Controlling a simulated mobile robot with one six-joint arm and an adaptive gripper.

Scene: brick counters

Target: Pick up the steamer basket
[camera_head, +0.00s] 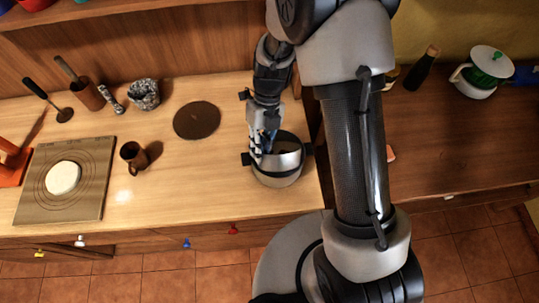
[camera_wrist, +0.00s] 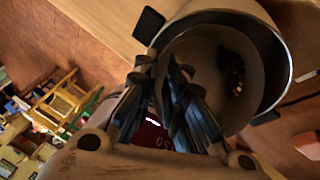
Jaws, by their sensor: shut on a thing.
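The steamer basket (camera_head: 278,178) is a round, silvery metal pot with dark side handles. It is at the right front part of the light wooden counter in the head view. My gripper (camera_head: 262,148) reaches down from above and is shut on its left rim. In the wrist view the basket (camera_wrist: 275,62) shows its open mouth, with small dark pieces inside. The fingers of my gripper (camera_wrist: 158,76) straddle the near rim there. My gripper and arm hide part of the basket, and I cannot tell whether its base touches the counter.
A brown mug (camera_head: 132,156), a dark round mat (camera_head: 197,120) and a board (camera_head: 88,190) with white dough (camera_head: 63,178) lie to the left. The counter's right edge is close to the basket. A white pot (camera_head: 474,84) stands on the darker right counter.

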